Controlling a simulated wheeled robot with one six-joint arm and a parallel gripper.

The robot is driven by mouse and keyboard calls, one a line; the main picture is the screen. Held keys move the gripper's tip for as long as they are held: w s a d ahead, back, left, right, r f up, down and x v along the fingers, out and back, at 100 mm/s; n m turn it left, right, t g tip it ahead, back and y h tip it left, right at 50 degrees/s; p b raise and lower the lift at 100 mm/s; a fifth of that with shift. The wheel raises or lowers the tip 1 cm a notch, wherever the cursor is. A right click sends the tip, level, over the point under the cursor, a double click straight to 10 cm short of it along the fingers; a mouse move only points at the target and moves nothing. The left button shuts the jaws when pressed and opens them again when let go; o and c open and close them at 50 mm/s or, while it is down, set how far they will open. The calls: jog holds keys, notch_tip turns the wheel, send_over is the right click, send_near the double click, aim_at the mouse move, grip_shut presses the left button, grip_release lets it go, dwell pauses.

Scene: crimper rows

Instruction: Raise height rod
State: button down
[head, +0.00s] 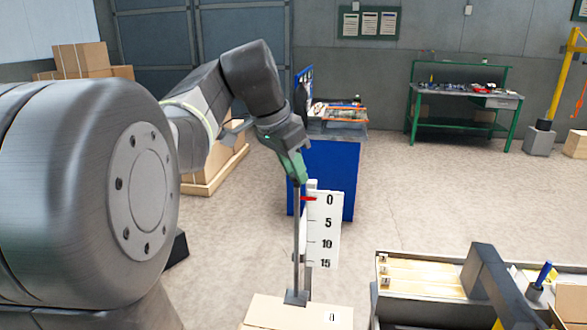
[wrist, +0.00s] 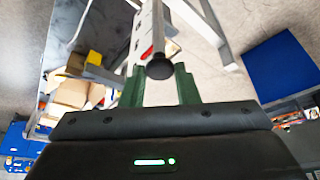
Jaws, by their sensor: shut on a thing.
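The height rod (head: 297,240) is a thin grey upright post on a dark foot, which stands on a cardboard box. A white scale plate (head: 326,232) marked 0, 5, 10, 15 from top down is beside it. A red pointer (head: 309,199) lies level with the 0 mark. My gripper (head: 298,180), with green fingers, reaches down to the rod's top and is shut on it. In the wrist view, the fingers (wrist: 160,84) flank the rod's round black end (wrist: 159,67). The red pointer (wrist: 147,53) shows just beyond it. The exact finger contact is partly hidden.
A cardboard box (head: 270,312) is under the rod. A grey-framed bench (head: 420,291) with wooden trays is at the lower right. A blue cabinet (head: 335,170) stands behind the scale. A green workbench (head: 462,100) is farther back. Open floor (head: 410,195) lies between.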

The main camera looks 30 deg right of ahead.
jog(key=shift+r, duration=0.35)
jog(key=c, duration=1.2)
grip_release()
jog(key=shift+o, duration=0.5)
jog(key=shift+f, duration=0.1)
jog(key=v, duration=1.3)
jog(key=shift+a+r, duration=0.2)
jog(key=shift+r, duration=0.2)
jog(key=x, duration=1.4)
jog(key=shift+f, duration=0.25)
jog(key=shift+f+b, duration=0.2)
jog(key=shift+b, duration=0.2)
